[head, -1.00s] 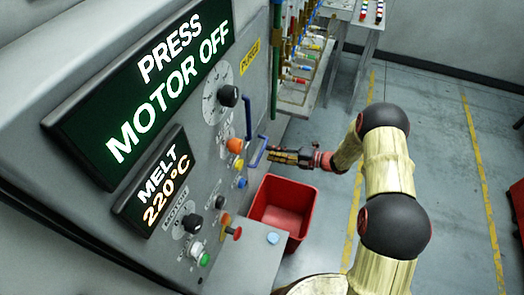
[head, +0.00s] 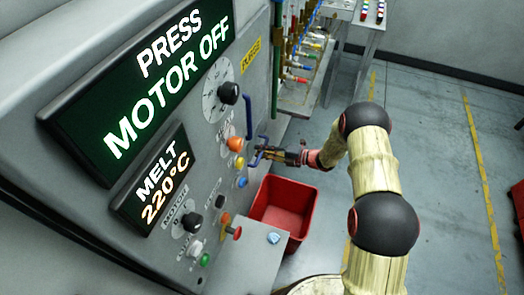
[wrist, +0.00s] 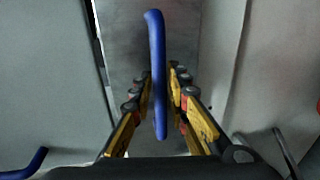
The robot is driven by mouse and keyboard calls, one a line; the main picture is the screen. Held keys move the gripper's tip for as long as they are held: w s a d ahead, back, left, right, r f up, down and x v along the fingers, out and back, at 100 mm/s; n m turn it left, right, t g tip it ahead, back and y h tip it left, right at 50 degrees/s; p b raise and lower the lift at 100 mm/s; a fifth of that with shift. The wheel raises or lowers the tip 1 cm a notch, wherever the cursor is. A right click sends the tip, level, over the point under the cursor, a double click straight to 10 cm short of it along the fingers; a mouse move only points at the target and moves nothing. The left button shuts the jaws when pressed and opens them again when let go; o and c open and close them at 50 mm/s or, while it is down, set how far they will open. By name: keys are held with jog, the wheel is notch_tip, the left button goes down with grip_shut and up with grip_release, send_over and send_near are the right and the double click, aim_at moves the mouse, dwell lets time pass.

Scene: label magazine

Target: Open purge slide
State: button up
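The purge slide's blue handle (head: 256,158) sticks out from the side of the press below the yellow PURGE label (head: 250,56). My gripper (head: 268,154) is at this handle, reaching in from the right. In the wrist view the blue handle (wrist: 157,60) stands upright between the two yellow-and-black fingers of my gripper (wrist: 161,80). The fingers are apart, one on each side, with a narrow gap to the handle. The grey plate (wrist: 125,45) behind the handle shows in the wrist view. Contact with the handle cannot be made out.
A red bin (head: 283,207) stands on the floor below my gripper. A second blue handle (wrist: 25,165) shows at the lower left of the wrist view. Knobs and buttons, including an orange one (head: 235,144), cover the panel nearby.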

grip_shut()
dwell(0.6)
jog(key=f+b+v, duration=0.1)
jog(key=f+v, duration=0.2)
jog(key=v, duration=1.2)
jog(key=d+f+b+v, duration=0.1)
jog(key=f+b+v, duration=0.1)
jog(key=v, duration=1.4)
jog(key=shift+s+d+f, duration=0.2)
jog(key=shift+d+f, duration=0.05)
jog(key=shift+f, duration=0.55)
jog(key=shift+o, duration=2)
grip_release()
